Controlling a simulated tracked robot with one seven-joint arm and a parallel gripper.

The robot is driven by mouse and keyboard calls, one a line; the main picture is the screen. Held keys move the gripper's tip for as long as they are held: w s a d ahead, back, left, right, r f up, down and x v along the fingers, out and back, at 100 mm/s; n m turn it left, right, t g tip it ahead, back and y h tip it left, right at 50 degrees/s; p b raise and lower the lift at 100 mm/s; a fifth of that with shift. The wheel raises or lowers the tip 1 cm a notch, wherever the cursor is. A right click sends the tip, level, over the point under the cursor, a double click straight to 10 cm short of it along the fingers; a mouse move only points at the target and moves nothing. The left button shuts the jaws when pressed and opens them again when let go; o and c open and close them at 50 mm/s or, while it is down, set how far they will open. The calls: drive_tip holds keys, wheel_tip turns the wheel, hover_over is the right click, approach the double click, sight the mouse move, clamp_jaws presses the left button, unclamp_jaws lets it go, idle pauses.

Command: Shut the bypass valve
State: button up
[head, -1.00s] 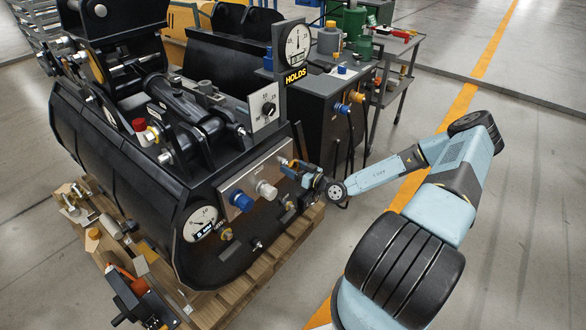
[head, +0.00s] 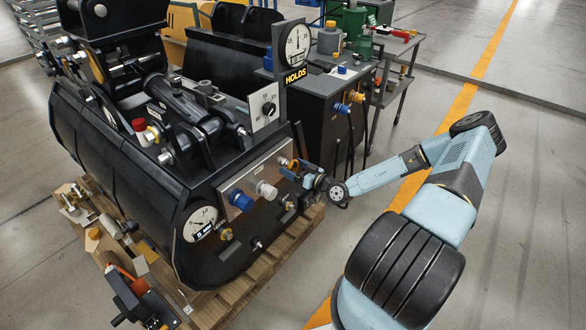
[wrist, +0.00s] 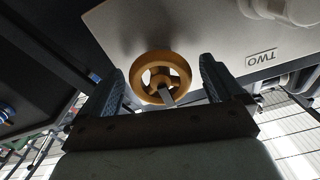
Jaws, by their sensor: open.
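A yellow-orange handwheel (wrist: 160,57) with spokes stands out from a grey panel in the wrist view. It looks like the bypass valve, but I read no label naming it. My gripper (wrist: 163,82) is open, with one ridged finger on each side of the wheel. A gap shows on both sides, wider at the right. In the head view my gripper (head: 293,169) is at the right end of the bucket's side panel (head: 250,178), where a bit of the orange wheel (head: 294,163) shows. The wheel's stem and the fingertip depth are hard to judge.
A blue coupler (head: 241,200) and a silver coupler (head: 267,190) stick out left of my gripper. A gauge (head: 201,223) is lower left. The floor at right is clear.

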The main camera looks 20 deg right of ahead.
drive_tip(key=v, duration=1.3)
drive_tip(key=shift+s, duration=0.1)
drive_tip(key=s+a+r+m+g+h, duration=0.1)
drive_tip(key=s+a+r+m+g, duration=0.15)
drive_tip(key=r+m+g, duration=0.5)
drive_tip(key=s+a+r+m+g, duration=0.25)
drive_tip(key=r+m, duration=0.55)
drive_tip(key=m, duration=0.7)
drive_tip(key=s+a+r+m+g+h, duration=0.1)
drive_tip(key=s+a+r+m+g, duration=0.2)
drive_tip(key=r+m, duration=0.65)
drive_tip(key=s+r+n+t+h, duration=0.2)
drive_tip(key=s+r+n+h, duration=0.2)
drive_tip(key=s+r+n, duration=0.4)
drive_tip(key=s+r+n+t+h, duration=0.2)
drive_tip(key=s+r+n+h, duration=0.2)
drive_tip(key=s+r+n, duration=0.5)
drive_tip(key=shift+d+r+n+h, duration=0.3)
drive_tip(key=shift+r+n, duration=2.95)
drive_tip(key=shift+n, duration=1.85)
drive_tip(key=shift+s, duration=0.15)
